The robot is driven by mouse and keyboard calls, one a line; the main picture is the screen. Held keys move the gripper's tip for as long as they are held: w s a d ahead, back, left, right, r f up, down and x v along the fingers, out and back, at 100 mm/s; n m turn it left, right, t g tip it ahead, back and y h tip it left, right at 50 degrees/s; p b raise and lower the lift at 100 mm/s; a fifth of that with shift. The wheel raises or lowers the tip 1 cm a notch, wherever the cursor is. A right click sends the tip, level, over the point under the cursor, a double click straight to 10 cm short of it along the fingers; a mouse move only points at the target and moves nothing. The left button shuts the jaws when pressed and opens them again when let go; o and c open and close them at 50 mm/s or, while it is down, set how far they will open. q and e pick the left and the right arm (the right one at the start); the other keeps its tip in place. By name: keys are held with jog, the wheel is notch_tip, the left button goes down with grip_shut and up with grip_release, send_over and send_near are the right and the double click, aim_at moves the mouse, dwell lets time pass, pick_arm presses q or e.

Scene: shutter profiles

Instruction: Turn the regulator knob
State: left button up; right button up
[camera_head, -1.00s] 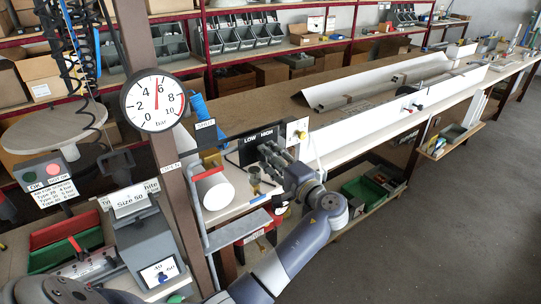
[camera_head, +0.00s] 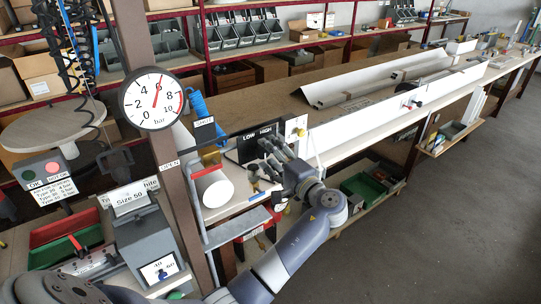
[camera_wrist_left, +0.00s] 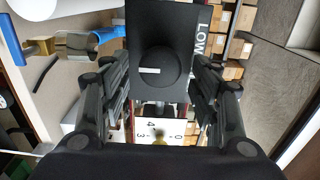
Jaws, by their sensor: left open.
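The regulator knob (camera_wrist_left: 161,72) is a round black knob with a white mark on a black panel (camera_wrist_left: 184,20) in the left wrist view. The panel, lettered LOW and HIGH, also shows in the head view (camera_head: 250,148). My left gripper (camera_wrist_left: 160,68) is open, with one finger on each side of the knob. Gaps show between the knob and both fingers, so I see no contact. In the head view the left gripper (camera_head: 272,156) is in front of the panel and hides the knob. My right gripper is out of view.
A pressure gauge (camera_head: 153,99) in bar hangs on a brown post (camera_head: 178,185), its needle near 6. A white cylinder (camera_head: 214,188) and a grey ledge (camera_head: 240,226) lie left of my gripper. A long workbench (camera_head: 345,126) runs to the back right. The floor at right is clear.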

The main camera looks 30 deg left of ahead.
pick_arm(q)
jog(key=v, duration=1.2)
jog(key=shift+f, duration=0.1)
